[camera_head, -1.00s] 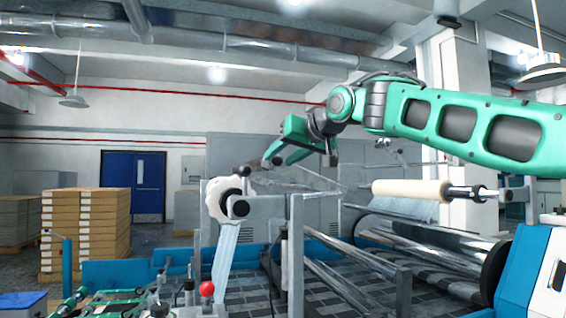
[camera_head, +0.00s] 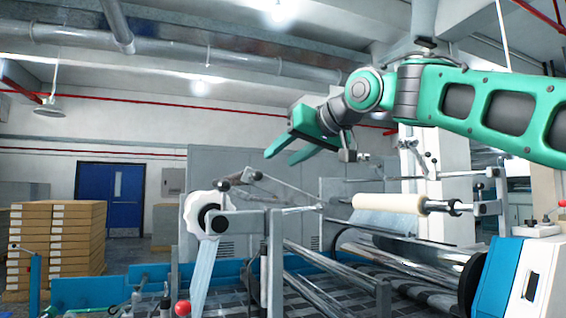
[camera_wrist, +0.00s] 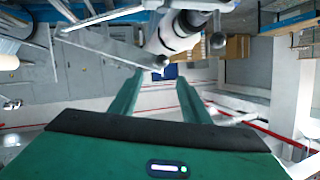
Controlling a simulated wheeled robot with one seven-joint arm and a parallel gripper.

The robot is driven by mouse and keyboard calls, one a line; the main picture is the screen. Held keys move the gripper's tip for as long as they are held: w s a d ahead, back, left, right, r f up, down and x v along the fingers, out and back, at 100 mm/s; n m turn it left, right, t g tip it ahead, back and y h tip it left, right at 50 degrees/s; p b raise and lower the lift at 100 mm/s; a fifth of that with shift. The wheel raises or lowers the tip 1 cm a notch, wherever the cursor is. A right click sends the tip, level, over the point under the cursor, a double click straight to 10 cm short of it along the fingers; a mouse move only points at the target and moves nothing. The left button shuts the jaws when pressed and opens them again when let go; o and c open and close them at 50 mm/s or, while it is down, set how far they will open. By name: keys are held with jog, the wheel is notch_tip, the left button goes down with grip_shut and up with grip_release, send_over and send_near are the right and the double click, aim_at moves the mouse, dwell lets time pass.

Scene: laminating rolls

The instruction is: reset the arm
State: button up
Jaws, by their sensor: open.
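My green arm (camera_head: 430,95) stretches in from the right side of the head view. My gripper (camera_head: 283,150) is at its end, raised in the air and pointing left and down. Its two green fingers are apart with nothing between them. In the wrist view the gripper (camera_wrist: 158,92) shows both fingers spread and empty, with the room appearing upside down.
Below the gripper stands the laminating machine with a white film roll (camera_head: 200,214) and a cream roll (camera_head: 388,203) on a shaft. Metal rollers (camera_head: 400,255) lie in front. Stacked boxes (camera_head: 55,240) and a blue door (camera_head: 110,195) are at left. The air above the machine is clear.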

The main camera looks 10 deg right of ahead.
jog(key=s+d+f+m+g+h, duration=0.1)
jog(key=d+f+m+g+h, duration=0.3)
jog(key=d+f, duration=1.15)
jog(key=s+d+f+m+g+h, duration=0.1)
jog(key=s+d+f+h, duration=0.1)
jog(key=s+d+f, duration=0.6)
jog(key=s+d+f+m+g+h, duration=0.15)
jog(key=s+d+f, duration=0.3)
jog(key=f, duration=0.85)
jog(key=s+d+f+m+g, duration=0.1)
jog(key=s+f+g, duration=0.2)
jog(key=s+f, duration=0.6)
jog(key=s+d+f+m+g, duration=0.2)
jog(key=s+f, duration=0.7)
jog(key=s, duration=0.5)
jog(key=shift+s+d+g+y, duration=0.2)
jog(key=shift+s+g+y, duration=0.2)
jog(key=shift+g, duration=0.25)
